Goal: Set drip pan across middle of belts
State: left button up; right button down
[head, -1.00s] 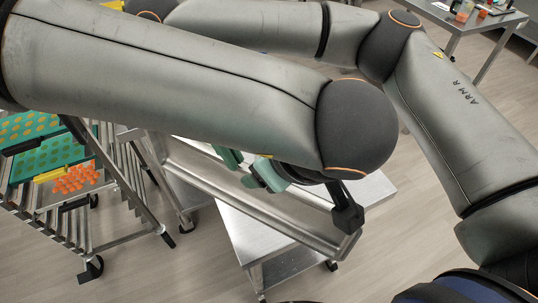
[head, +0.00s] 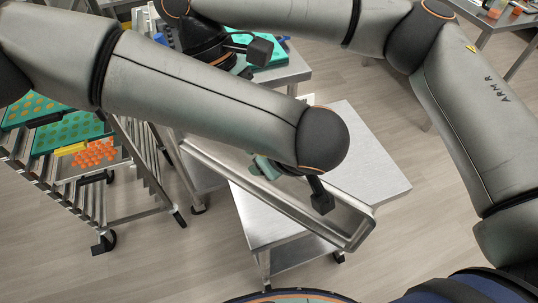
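The drip pan (head: 336,231) is a long shallow metal tray with a rounded rim. It lies diagonally over the metal cart, and its left end reaches past the cart. I cannot tell whether it rests on the cart or hangs above it. My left gripper (head: 264,168) is at the pan's far rim, its teal fingers partly hidden under my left wrist. Whether they are closed on the rim is not clear. My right wrist is at the upper left, apart from the pan, and its fingertips are hidden behind my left arm. No belts can be made out.
The metal cart (head: 368,165) has bare top to the right of the pan. A rack (head: 160,204) at left holds green trays (head: 68,133) of round candies and orange pieces (head: 95,152). Behind stands a table with a teal tray (head: 270,56). Open floor lies at right.

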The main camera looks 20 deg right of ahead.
pick_arm(q)
grip_shut()
dwell(0.4)
jog(key=shift+r, duration=0.1)
pick_arm(e)
jog(key=c, duration=0.9)
grip_release()
jog(key=shift+a, duration=0.1)
jog(key=shift+c, duration=0.2)
